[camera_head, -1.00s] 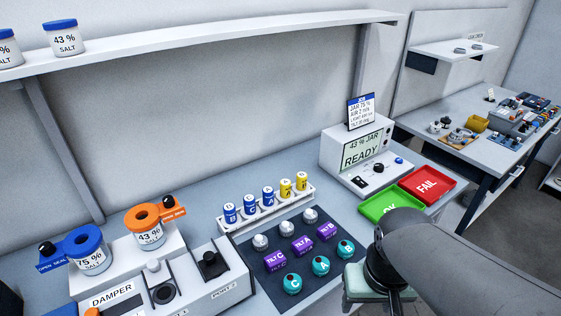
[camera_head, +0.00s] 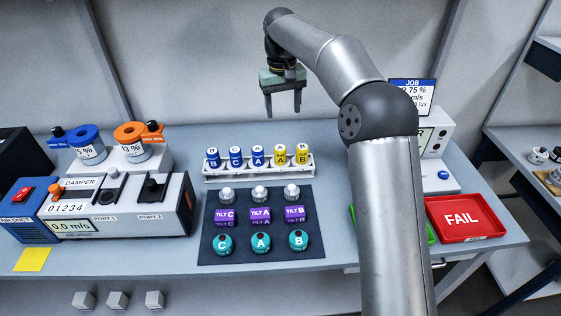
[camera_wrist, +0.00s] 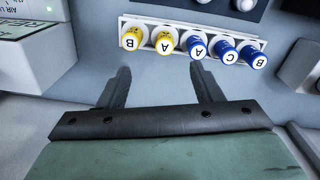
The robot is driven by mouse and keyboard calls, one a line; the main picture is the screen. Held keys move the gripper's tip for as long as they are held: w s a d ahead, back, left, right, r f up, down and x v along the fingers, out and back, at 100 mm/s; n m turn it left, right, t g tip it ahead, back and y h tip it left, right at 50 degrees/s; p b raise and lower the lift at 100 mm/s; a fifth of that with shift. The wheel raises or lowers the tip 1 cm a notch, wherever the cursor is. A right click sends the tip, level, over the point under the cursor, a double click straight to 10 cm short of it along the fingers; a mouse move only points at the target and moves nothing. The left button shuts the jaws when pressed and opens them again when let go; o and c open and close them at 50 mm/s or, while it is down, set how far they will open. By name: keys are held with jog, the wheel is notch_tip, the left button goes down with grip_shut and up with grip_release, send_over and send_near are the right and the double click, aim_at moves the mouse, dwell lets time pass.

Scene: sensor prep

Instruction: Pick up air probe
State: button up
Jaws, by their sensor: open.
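My gripper (camera_head: 283,108) is open and empty, pointing down, raised near the back wall behind the sensor rack. In the wrist view its two fingers (camera_wrist: 161,72) stand apart with only bench between them. No label reading air probe is legible, so I cannot tell which piece it is. The dark mat (camera_head: 239,198) holds silver-topped pieces (camera_head: 260,193), purple TILT blocks (camera_head: 260,216) and round teal pieces (camera_head: 261,243) lettered C, A, B. A white rack (camera_head: 213,177) holds blue-capped vials (camera_head: 235,157) and yellow ones (camera_head: 302,154); they show inverted in the wrist view (camera_wrist: 196,47).
The red FAIL tray (camera_head: 465,218) is at right. My arm covers much of the green tray (camera_head: 431,236) and the display box.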

aim_at(280, 148)
jog(key=w+f, duration=0.1)
jog(key=f, duration=0.3)
jog(key=w+f, duration=0.1)
jog(key=f, duration=0.4)
jog(key=w+a+f, duration=0.1)
jog(key=f, duration=0.4)
jog(key=shift+p, duration=0.3)
jog(key=f, duration=0.1)
jog(key=f+p, duration=0.1)
jog(key=f, duration=0.3)
jog(key=shift+s+f+p, duration=0.25)
jog(key=shift+s+p, duration=0.05)
jog(key=shift+p, duration=0.1)
jog(key=c, duration=1)
jog(key=shift+c, duration=0.5)
